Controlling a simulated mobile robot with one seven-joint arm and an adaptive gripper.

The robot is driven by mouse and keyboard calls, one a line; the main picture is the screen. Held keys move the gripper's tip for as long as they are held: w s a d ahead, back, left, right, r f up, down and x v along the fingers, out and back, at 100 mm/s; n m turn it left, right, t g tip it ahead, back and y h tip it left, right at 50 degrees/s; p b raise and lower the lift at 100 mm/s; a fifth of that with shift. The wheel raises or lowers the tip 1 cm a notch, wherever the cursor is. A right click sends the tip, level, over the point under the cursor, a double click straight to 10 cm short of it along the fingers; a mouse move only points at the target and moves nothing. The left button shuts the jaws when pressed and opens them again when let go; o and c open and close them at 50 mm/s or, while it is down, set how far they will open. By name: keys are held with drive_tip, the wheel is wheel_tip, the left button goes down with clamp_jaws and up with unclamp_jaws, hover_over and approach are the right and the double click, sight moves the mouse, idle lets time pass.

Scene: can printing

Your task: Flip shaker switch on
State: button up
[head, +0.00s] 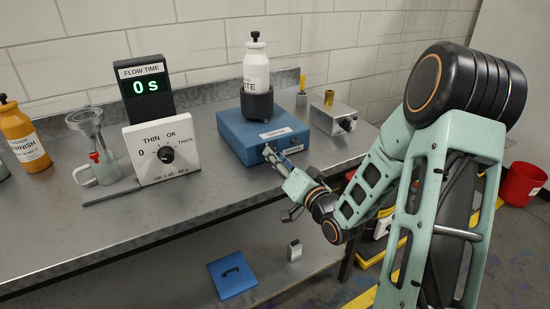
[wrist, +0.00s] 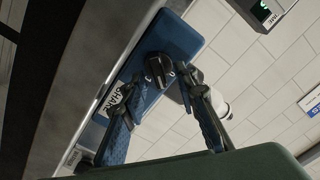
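The shaker (head: 240,142) is a blue box on the metal bench, with a white bottle (head: 256,68) standing in its black cup (head: 257,103). My gripper (head: 270,155) is at the shaker's front face, and it partly hides that face in the head view. In the wrist view the shaker (wrist: 180,38) has a black switch knob (wrist: 157,70) and a white label (wrist: 118,98) on its face. My gripper's two fingers (wrist: 162,88) are spread there, with the knob just beyond and between the tips. Contact with the knob cannot be told. The switch position is unclear.
To the left stand a flow time display (head: 146,85) reading 0 s, a white dial box (head: 163,150) and a viscosity cup stand (head: 92,145). An orange varnish bottle (head: 24,135) is farther left. A small grey box with a knob (head: 333,118) stands right of the shaker.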

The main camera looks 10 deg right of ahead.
drive_tip(key=shift+w+a, duration=0.15)
drive_tip(key=shift+w, duration=0.4)
clamp_jaws()
